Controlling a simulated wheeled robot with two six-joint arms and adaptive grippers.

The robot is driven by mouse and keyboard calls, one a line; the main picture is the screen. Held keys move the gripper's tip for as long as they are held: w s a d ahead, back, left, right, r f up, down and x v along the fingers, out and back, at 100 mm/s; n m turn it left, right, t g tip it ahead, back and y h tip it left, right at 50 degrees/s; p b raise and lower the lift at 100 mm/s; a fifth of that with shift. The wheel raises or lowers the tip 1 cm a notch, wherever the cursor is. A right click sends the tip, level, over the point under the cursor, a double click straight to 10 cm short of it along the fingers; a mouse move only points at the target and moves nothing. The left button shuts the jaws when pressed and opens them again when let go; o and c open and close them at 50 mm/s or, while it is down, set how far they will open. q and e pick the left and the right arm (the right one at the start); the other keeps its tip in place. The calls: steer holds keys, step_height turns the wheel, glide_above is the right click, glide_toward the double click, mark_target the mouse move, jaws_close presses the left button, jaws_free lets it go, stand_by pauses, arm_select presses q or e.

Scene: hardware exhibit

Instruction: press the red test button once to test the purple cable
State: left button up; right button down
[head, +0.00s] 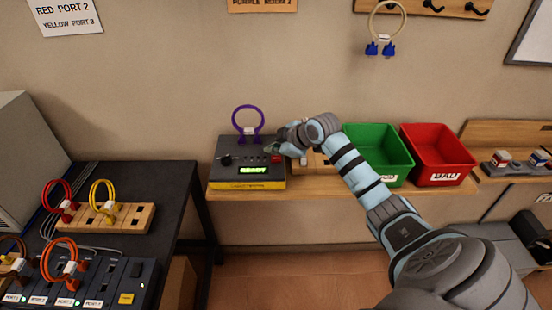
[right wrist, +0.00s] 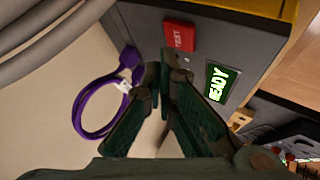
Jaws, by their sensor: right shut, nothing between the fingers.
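The cable tester (head: 226,172) is a dark box with a yellow front edge on the wall shelf. Its green display (head: 253,170) reads READY, also in the right wrist view (right wrist: 217,84). The purple cable (head: 247,121) stands looped at the tester's back; its loop shows in the right wrist view (right wrist: 82,109). The red button (right wrist: 179,36), marked TEST, is on the tester's face and looks unobstructed in the right wrist view. My right gripper (right wrist: 168,62) is shut and empty, its fingertips beside the button and apart from it in the picture. My left gripper is not in view.
A wooden block (head: 314,160) sits beside the tester. A black table (head: 150,186) with red, yellow and orange cables stands at left.

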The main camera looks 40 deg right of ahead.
mark_target(275, 160)
steer(key=shift+f, duration=0.1)
stand_by(0.5)
steer(key=shift+f, duration=0.35)
steer(key=shift+f, duration=0.45)
stand_by(0.5)
steer(key=shift+r+p, duration=0.9)
steer(key=shift+p, duration=0.05)
step_height(275, 160, up, 5)
steer(key=p, duration=0.5)
steer(key=shift+r, duration=0.1)
